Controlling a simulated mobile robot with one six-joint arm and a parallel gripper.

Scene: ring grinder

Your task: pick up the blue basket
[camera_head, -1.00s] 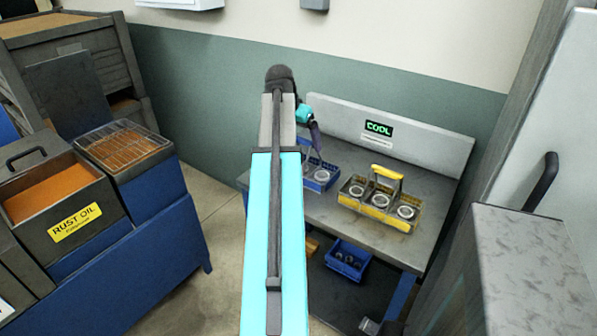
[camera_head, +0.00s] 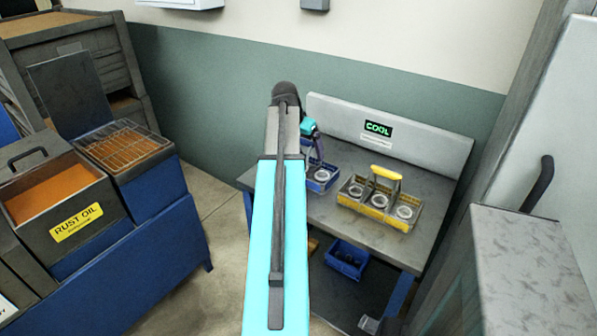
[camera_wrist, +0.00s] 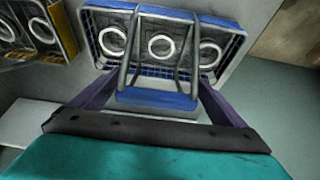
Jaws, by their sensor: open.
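The blue basket (camera_head: 322,180) stands on the table near its left back edge, partly hidden by my arm in the head view. In the wrist view the blue basket (camera_wrist: 222,22) holds three light rings and has a wire handle with a blue grip (camera_wrist: 157,99). My gripper (camera_wrist: 158,92) is open, with its purple fingers to the left and right of the handle grip. In the head view my gripper (camera_head: 317,152) is small and close above the blue basket.
A yellow basket (camera_head: 374,212) with rings stands to the right on the same table (camera_head: 425,190). A COOL panel (camera_head: 410,135) rises along the table's back. A blue bin (camera_head: 346,262) sits beneath the table. A rust oil tank (camera_head: 75,222) is at left and a grey cabinet (camera_head: 525,245) at right.

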